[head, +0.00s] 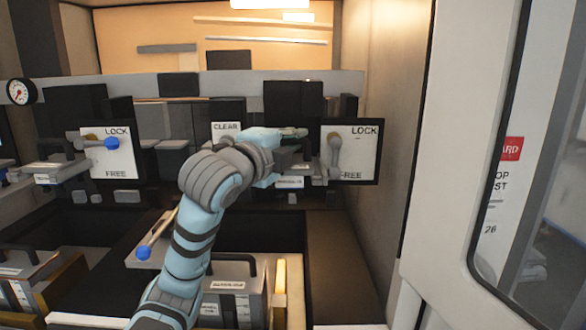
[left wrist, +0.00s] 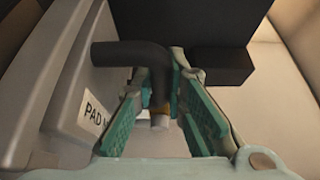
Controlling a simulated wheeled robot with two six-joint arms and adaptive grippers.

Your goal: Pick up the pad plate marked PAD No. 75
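In the left wrist view, a grey pad plate (left wrist: 62,75) fills the left side. Its white label reads "PAD N", and the rest, including any number, is hidden behind my left finger. A black bent handle (left wrist: 125,54) comes out of the plate and turns down, with an orange band and a pale end. My left gripper (left wrist: 162,68) has its teal fingers on either side of the handle's bent part. They look open, and contact with the handle is unclear. In the head view, my left gripper (head: 292,135) is at the rack, left of the right LOCK/FREE panel, largely behind my arm.
The right LOCK/FREE panel (head: 362,152) and its grey lever stand close to my gripper. Another panel (head: 108,153) with a blue-knobbed lever is at left. Below are labelled grey units (head: 253,276) and a blue-ended lever (head: 144,253). A wall (head: 385,120) closes the right side.

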